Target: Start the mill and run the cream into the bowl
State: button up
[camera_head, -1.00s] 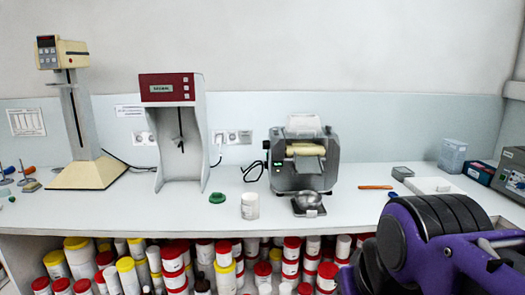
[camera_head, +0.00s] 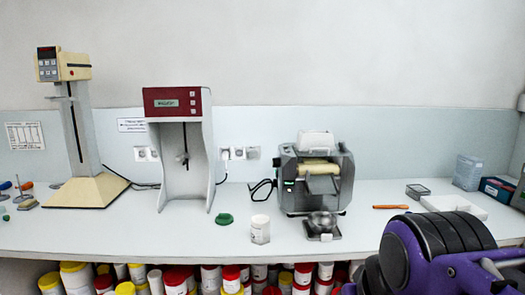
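The mill (camera_head: 328,195) is a grey machine with cream-coloured rollers (camera_head: 316,169), standing on the white bench right of centre. A small green light shows on its left side. A metal bowl (camera_head: 321,219) sits in front of the mill, on a small square scale or plate (camera_head: 327,236), below the mill's sloping apron (camera_head: 323,185). Whether the bowl holds anything is too small to tell. My purple and black arm fills the lower right corner. My gripper is outside the picture.
A white jar (camera_head: 260,229) and a green lid (camera_head: 224,219) stand left of the mill. A red-topped mixer (camera_head: 178,103) and a beige stirrer stand (camera_head: 86,190) are farther left. An orange spatula (camera_head: 390,206), a grey box (camera_head: 417,191) and a white tray (camera_head: 455,204) lie right. Tubs fill the shelf below.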

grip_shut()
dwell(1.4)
